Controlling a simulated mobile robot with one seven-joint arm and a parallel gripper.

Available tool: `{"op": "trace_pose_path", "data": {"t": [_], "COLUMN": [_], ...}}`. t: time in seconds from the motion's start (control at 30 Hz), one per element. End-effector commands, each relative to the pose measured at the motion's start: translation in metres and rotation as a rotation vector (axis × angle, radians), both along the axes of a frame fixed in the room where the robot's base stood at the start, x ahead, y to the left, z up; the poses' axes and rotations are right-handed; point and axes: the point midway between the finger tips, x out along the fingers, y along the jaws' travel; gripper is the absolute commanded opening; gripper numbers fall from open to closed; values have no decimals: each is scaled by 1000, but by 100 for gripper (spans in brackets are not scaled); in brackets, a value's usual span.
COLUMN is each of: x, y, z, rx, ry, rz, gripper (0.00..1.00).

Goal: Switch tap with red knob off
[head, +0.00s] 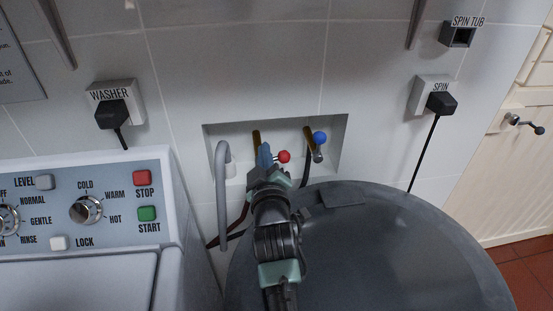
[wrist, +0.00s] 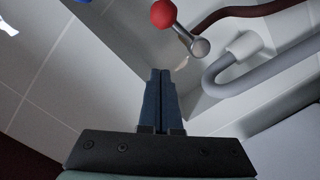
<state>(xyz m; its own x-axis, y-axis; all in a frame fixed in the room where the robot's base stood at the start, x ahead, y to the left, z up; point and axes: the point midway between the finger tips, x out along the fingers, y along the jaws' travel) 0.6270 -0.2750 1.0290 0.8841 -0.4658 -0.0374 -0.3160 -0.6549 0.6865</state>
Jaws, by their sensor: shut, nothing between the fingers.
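The tap's red knob (head: 284,156) shows in the wall recess in the head view, just right of my gripper (head: 264,152). In the wrist view the red knob (wrist: 164,13) sits on a short metal lever (wrist: 186,36), at the top, beyond the fingertips. My gripper's two dark blue fingers (wrist: 161,74) are shut together with nothing between them. They appear apart from the knob. My arm hides part of this tap and its pipe in the head view.
A tap with a blue knob (head: 320,137) is right of the red one. A grey hose (head: 222,190) hooks over the recess's lower left edge. A washer panel (head: 85,209) is at left. A dark round lid (head: 390,250) lies below.

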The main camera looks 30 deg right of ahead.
Motion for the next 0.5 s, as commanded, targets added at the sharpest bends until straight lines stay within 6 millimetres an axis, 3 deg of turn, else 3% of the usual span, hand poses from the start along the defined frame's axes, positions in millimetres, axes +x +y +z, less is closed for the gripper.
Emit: {"op": "trace_pose_path", "data": {"t": [0.2, 0.5], "x": [-3, -4], "y": [-23, -29], "z": [-22, -29], "rx": [1, 1], "ry": [1, -1], "rz": [-4, -1], "gripper": [0, 0]}}
